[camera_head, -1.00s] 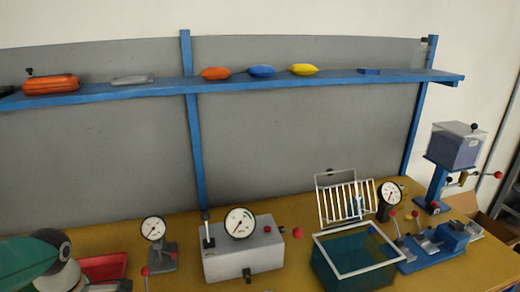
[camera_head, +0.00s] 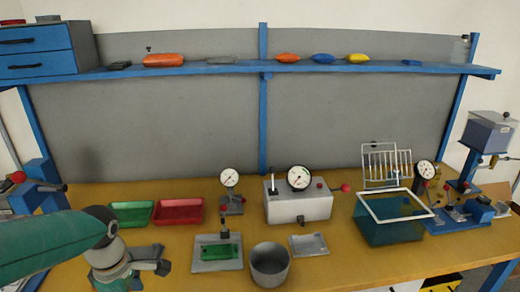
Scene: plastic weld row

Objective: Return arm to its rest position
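My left arm (camera_head: 50,245), green with grey joints, comes in from the left over the table front. Its gripper (camera_head: 155,266) points right, above the table, left of a grey fixture plate (camera_head: 218,265) carrying a green part (camera_head: 216,252). The gripper is small and dark here, and I cannot tell whether its fingers are open or shut. I see no object clearly held in it. My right arm and gripper are not in view.
Green (camera_head: 133,224) and red (camera_head: 178,221) trays lie behind the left arm. A grey pot (camera_head: 270,267), flat tray (camera_head: 309,245), gauge box (camera_head: 300,208) and teal bin (camera_head: 388,235) stand farther right. The blue shelf (camera_head: 220,71) runs above. Some wood is bare at front right.

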